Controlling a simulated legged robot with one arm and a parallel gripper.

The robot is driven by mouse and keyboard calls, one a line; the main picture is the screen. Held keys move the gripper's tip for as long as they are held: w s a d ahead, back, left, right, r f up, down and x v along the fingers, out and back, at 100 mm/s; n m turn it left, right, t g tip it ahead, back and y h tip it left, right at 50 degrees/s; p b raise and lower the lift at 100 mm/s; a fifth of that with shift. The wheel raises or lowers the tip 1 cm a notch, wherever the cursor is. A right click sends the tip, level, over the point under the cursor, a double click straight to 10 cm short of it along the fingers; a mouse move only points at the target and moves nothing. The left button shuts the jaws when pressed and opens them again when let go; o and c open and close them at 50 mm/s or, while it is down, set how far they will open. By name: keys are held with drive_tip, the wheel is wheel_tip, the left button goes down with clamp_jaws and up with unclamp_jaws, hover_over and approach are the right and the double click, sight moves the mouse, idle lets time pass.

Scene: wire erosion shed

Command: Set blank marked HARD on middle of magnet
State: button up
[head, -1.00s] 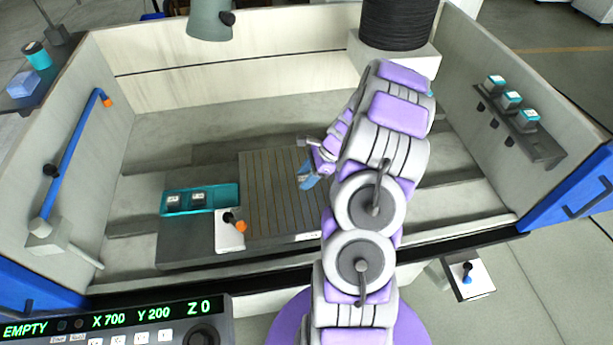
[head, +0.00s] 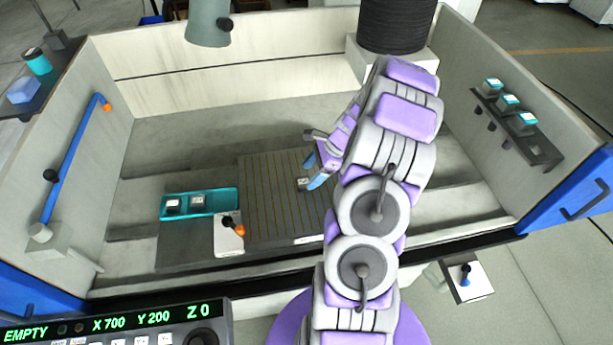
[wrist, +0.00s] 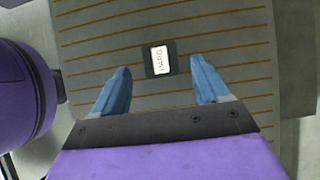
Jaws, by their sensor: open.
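The blank marked HARD (wrist: 160,58) is a small dark block with a white label. It lies flat on the grooved grey magnet plate (wrist: 230,35), about midway between the plate's two side edges in the wrist view. In the head view the blank (head: 303,184) rests on the magnet (head: 265,190) beside my fingertips. My gripper (wrist: 162,67) is open with its blue fingers apart, one on each side of the blank, neither visibly touching it. The gripper also shows in the head view (head: 314,171). My arm hides the magnet's right part.
A teal tray (head: 228,189) left of the magnet holds two other labelled blanks (head: 172,205). A white block with an orange-tipped lever (head: 228,240) stands by the magnet's front left. A grey cylindrical head (head: 208,25) hangs at the back. Tank walls enclose the area.

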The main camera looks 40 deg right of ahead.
drive_tip(key=p+v, duration=0.1)
drive_tip(key=v, duration=0.7)
drive_tip(key=s+a+r+n+g, duration=0.1)
drive_tip(key=a+r+n, duration=0.3)
drive_tip(key=a, duration=0.3)
drive_tip(key=s+a+r+n+g+h, duration=0.1)
drive_tip(key=a+r+n, duration=0.3)
drive_tip(key=a, duration=0.4)
drive_tip(key=s+a+r+n+g, duration=0.1)
drive_tip(key=a+r+n+g, duration=0.2)
drive_tip(key=a, duration=0.4)
drive_tip(key=s+a+r+n+h, duration=0.2)
drive_tip(key=s+a+n, duration=0.3)
drive_tip(key=s, duration=0.5)
drive_tip(key=s+a+r+n+h, duration=0.2)
drive_tip(key=s+a+r+n, duration=0.1)
drive_tip(key=s+a+n, duration=0.3)
drive_tip(key=s+n, duration=0.2)
drive_tip(key=s, duration=0.2)
drive_tip(key=shift+a+h, duration=0.15)
drive_tip(key=shift+h, duration=0.15)
drive_tip(key=shift+f, duration=0.3)
